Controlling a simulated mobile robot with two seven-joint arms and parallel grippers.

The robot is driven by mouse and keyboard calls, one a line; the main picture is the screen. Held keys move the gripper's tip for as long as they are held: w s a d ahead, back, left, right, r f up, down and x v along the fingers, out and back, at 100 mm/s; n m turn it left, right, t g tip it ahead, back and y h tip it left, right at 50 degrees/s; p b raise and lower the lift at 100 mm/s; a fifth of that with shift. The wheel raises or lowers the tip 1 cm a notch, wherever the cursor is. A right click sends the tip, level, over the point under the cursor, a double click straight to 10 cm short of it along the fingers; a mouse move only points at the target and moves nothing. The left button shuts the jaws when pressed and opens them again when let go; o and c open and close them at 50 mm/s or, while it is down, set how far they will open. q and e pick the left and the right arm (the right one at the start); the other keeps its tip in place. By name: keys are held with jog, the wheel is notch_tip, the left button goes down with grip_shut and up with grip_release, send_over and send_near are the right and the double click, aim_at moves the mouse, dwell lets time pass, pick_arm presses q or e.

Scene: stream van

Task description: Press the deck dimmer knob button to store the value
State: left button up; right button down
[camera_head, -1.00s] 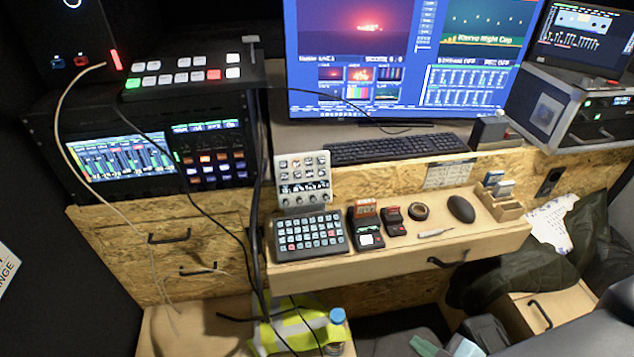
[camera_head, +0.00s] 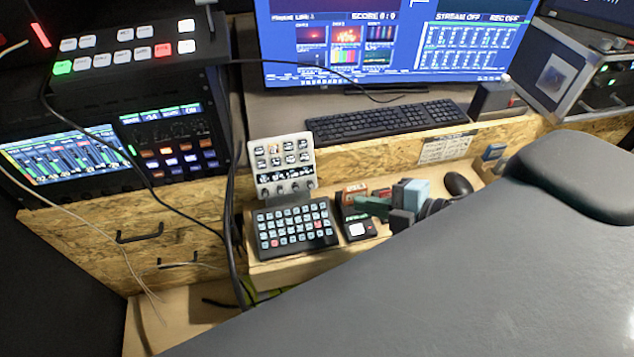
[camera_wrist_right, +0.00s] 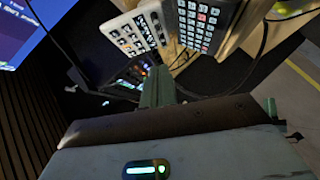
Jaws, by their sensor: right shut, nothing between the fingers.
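The white deck (camera_head: 281,165) stands upright behind the black keypad, with picture keys above, a strip display, and a row of small knobs (camera_head: 287,188) along its bottom. Which knob is the dimmer cannot be told. The deck also shows at the top of the right wrist view (camera_wrist_right: 135,32). My right gripper (camera_head: 360,206) reaches over the shelf, to the right of the deck and apart from it, with its green fingers pointing left. The fingers are shut and empty; they also show in the right wrist view (camera_wrist_right: 157,85). My left gripper is not in view.
The black keypad (camera_head: 294,229) lies in front of the deck. A small black device (camera_head: 358,229) sits just below my right fingers. A keyboard (camera_head: 385,122) and monitor (camera_head: 390,60) stand behind. A cable (camera_head: 232,200) hangs left of the deck. My arm covers the lower right.

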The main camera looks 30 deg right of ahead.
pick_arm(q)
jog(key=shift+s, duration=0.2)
pick_arm(e)
jog(key=shift+s, duration=0.1)
jog(key=b, duration=0.2)
send_near(311, 186)
jog(key=w+a, duration=0.1)
jog(key=w+a+f, duration=0.1)
jog(key=w+a, duration=0.2)
jog(key=shift+f, duration=0.3)
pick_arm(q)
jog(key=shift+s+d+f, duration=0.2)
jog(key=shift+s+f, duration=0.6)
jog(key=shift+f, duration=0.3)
pick_arm(e)
jog(key=shift+w+d+f, duration=0.15)
jog(key=shift+w+f, duration=0.15)
jog(key=shift+w, duration=0.15)
